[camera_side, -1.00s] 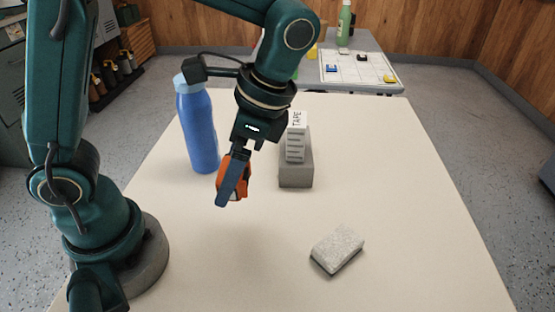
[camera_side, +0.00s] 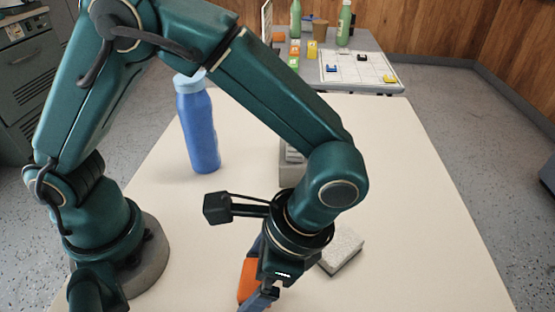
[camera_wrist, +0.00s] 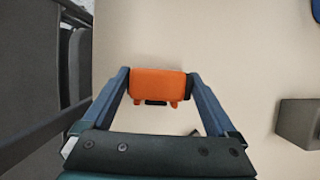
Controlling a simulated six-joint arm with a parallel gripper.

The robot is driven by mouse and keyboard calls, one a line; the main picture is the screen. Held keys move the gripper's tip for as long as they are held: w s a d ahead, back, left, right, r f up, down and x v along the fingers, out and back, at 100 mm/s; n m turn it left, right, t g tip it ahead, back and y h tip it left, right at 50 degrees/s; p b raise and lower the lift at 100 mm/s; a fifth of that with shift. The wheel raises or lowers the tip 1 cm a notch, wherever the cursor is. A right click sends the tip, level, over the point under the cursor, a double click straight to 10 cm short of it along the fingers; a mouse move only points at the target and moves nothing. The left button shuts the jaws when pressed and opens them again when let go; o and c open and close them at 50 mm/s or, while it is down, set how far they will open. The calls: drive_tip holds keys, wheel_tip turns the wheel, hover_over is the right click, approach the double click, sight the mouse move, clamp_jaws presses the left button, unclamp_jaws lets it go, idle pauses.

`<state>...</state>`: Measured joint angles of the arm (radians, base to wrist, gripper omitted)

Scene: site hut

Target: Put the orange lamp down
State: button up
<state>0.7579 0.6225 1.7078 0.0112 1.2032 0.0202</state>
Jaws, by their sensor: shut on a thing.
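The orange lamp (camera_side: 248,280) is between the fingers of my gripper (camera_side: 258,304), low in the side view near the front of the table. In the wrist view the lamp (camera_wrist: 158,83) shows its orange face and a dark strip below it. One finger of my gripper (camera_wrist: 160,92) lies on each side of it, and they are shut on it. My wrist and fingers hide part of the lamp in the side view. I cannot tell whether its underside touches the table.
The pale table (camera_side: 420,240) is clear on the right. A light grey speckled block (camera_side: 343,250) lies just right of my wrist. A blue bottle (camera_side: 200,130) stands at the back left. A grey holder (camera_side: 290,174) is partly hidden behind my arm.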

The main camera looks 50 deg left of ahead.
drive_tip(key=shift+f, duration=1.2)
drive_tip(key=shift+o, duration=1.4)
drive_tip(key=shift+f, duration=0.15)
drive_tip(key=v, duration=1.1)
drive_tip(key=w+a+r+n+t+h, duration=0.2)
drive_tip(key=a+r+n+t+h, duration=0.15)
drive_tip(key=a+r, duration=0.35)
drive_tip(key=s+a+f+n+t, duration=0.2)
drive_tip(key=a+n+t, duration=0.3)
drive_tip(key=a, duration=0.5)
drive_tip(key=shift+s, duration=0.5)
